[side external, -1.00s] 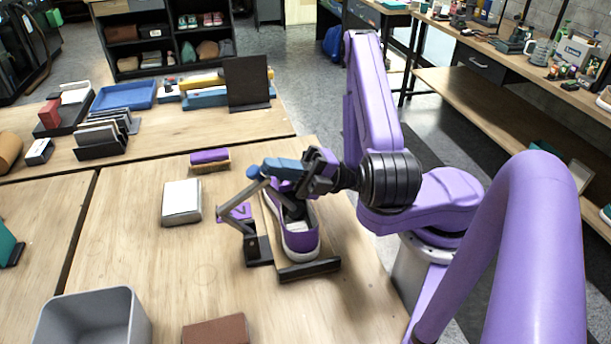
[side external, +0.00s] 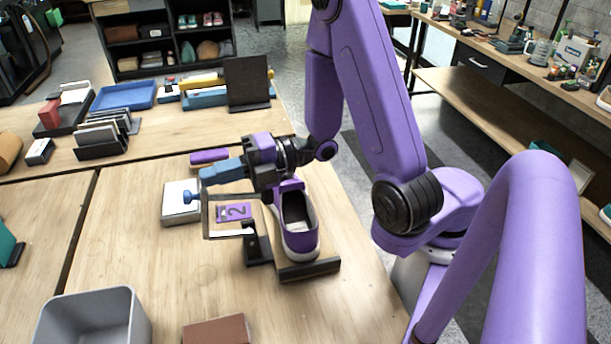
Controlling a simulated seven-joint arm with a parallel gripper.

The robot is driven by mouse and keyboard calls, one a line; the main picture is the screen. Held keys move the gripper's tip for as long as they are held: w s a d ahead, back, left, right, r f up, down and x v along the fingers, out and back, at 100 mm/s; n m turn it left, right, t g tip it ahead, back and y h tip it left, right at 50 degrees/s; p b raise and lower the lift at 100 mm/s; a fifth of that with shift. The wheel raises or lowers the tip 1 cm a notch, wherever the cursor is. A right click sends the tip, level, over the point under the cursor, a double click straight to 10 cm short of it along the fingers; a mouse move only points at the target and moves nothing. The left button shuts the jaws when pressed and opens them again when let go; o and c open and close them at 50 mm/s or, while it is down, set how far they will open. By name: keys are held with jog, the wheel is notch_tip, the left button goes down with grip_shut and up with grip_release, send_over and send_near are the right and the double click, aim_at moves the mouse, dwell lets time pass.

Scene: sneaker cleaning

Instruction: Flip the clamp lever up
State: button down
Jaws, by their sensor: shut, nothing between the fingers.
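The clamp has a dark base (side external: 258,249) beside the sneaker. Its grey lever bars (side external: 206,218) extend left from the base and then rise to a blue knob (side external: 190,197). My gripper (side external: 207,176), with blue fingers, is shut and empty, pointing left just above and beside the knob. I cannot tell whether the fingers touch the knob or bars. The purple and white sneaker (side external: 298,225) sits on a dark stand (side external: 308,269) right of the clamp. My gripper and wrist hide the area beyond its heel or toe end.
A purple tag marked 2 (side external: 234,212) shows behind the bars. A white-topped block (side external: 176,214) lies behind the knob, and a purple-topped brush (side external: 208,157) lies farther back. A grey bin (side external: 92,318) and brown block (side external: 217,330) stand in front. The table centre-left is clear.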

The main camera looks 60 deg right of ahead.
aim_at(201, 189)
jog(key=w+a+g+h, duration=0.1)
jog(key=g+h, duration=0.1)
jog(key=shift+w+a+f+h, duration=0.3)
jog(key=shift+w+a+f, duration=0.05)
jog(key=shift+w+a, duration=0.05)
jog(key=shift+w+a+f+m+g+h, duration=0.1)
jog(key=shift+w+a+m+g+h, duration=0.1)
jog(key=shift+m+g+h, duration=0.15)
jog(key=shift+w+h, duration=0.15)
jog(key=shift+h, duration=0.1)
jog(key=shift+d, duration=0.15)
